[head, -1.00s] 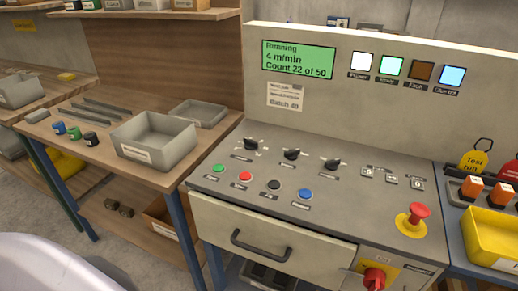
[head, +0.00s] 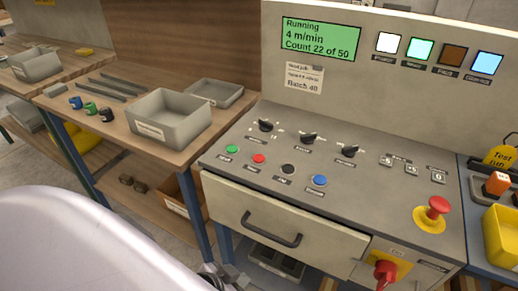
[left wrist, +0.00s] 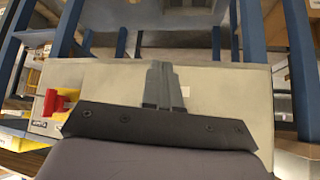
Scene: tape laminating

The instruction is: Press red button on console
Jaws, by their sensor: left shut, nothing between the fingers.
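The console's red button (head: 258,158) is a small round button in the lower row of its sloped panel (head: 330,190), between a green button (head: 232,149) and a black button (head: 288,169). A larger red mushroom button (head: 437,207) stands on a yellow base at the panel's right. My left gripper (head: 238,278) shows only partly at the bottom edge, below and apart from the red button. In the left wrist view its fingers (left wrist: 163,85) are together and empty, before a pale panel. My right gripper is not in view.
A drawer with a dark handle (head: 270,229) is in the console's front. A red rotary switch (head: 384,272) sticks out at the lower right and also shows in the left wrist view (left wrist: 52,103). A grey bin (head: 162,118) stands on the wooden bench at left.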

